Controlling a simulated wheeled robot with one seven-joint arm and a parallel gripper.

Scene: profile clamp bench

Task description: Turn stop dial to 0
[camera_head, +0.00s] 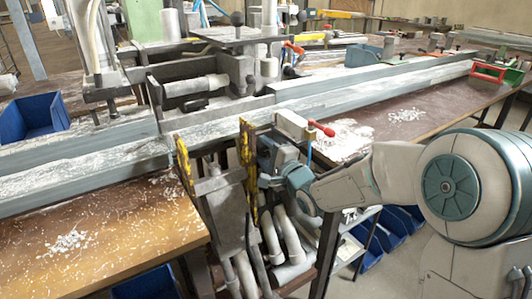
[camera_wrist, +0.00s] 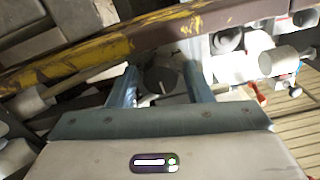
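In the wrist view a dark round knob, which looks like the stop dial (camera_wrist: 161,80), sits between the two fingers of my gripper (camera_wrist: 162,84). The fingers are apart, one on each side of it, with a small gap that seems to show at both sides. I cannot read any marks or number on the dial. In the head view my gripper (camera_head: 264,168) is at the right-hand yellow-worn upright (camera_head: 251,175) of the clamp bench. The dial is hidden there behind my gripper and wrist.
A yellow-worn bar (camera_wrist: 75,68) crosses the wrist view just beyond the fingers. A white block with a red-tipped lever (camera_head: 293,126) stands right above my wrist. Long grey profiles (camera_head: 370,83) run across the bench. Grey pipes (camera_head: 290,240) hang below. A blue bin (camera_head: 32,117) is at left.

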